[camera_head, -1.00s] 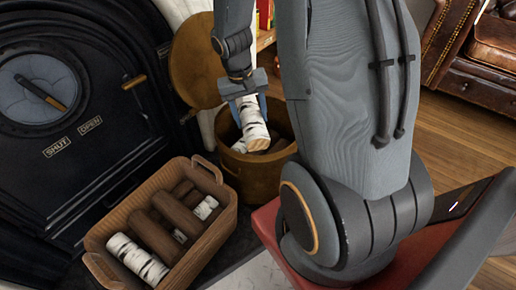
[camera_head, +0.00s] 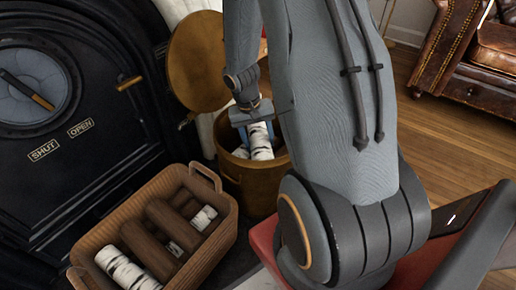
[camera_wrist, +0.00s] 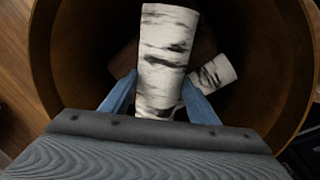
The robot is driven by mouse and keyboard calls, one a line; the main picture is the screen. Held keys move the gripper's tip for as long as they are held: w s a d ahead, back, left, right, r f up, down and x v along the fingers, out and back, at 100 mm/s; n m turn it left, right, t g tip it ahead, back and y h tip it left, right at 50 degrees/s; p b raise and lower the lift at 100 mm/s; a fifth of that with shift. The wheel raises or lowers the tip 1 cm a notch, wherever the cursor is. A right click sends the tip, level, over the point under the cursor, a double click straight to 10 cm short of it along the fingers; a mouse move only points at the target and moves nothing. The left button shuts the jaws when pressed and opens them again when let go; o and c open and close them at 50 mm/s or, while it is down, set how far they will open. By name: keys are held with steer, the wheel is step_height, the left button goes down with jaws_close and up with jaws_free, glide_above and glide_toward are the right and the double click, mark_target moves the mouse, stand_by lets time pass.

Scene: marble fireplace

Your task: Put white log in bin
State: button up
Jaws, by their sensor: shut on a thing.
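A white birch log (camera_wrist: 166,50) is held between the two blue fingers of my gripper (camera_wrist: 158,95) in the wrist view. My gripper is shut on it, and the log is at the mouth of the round brown bin (camera_wrist: 292,60). In the head view the log (camera_head: 260,141) points down into the bin (camera_head: 250,185), below my gripper (camera_head: 257,128). Another white log (camera_wrist: 214,72) lies deeper in the bin, to the right of the held one. The bin's floor is mostly dark.
A wicker basket (camera_head: 215,240) with brown logs (camera_head: 150,250) and white logs (camera_head: 125,268) stands in front of the bin. The bin's round lid (camera_head: 195,60) stands open behind it. A black stove door (camera_head: 95,100) is at the left, a leather armchair (camera_head: 470,50) at the far right.

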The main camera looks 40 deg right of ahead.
mark_target(252, 143)
steer(key=shift+f+b, duration=0.45)
steer(key=shift+f, duration=0.8)
steer(key=shift+f, duration=0.2)
steer(key=o, duration=1.4)
steer(key=shift+r, duration=0.1)
steer(key=r+p, duration=0.2)
steer(key=r, duration=0.2)
steer(key=a+r+p, duration=0.1)
steer(key=r+p, duration=0.1)
steer(key=r, duration=0.2)
steer(key=w+a+r+p, duration=0.1)
steer(key=r+p, duration=0.1)
steer(key=r, duration=0.2)
steer(key=shift+p, duration=0.3)
steer(key=shift+a+r, duration=0.1)
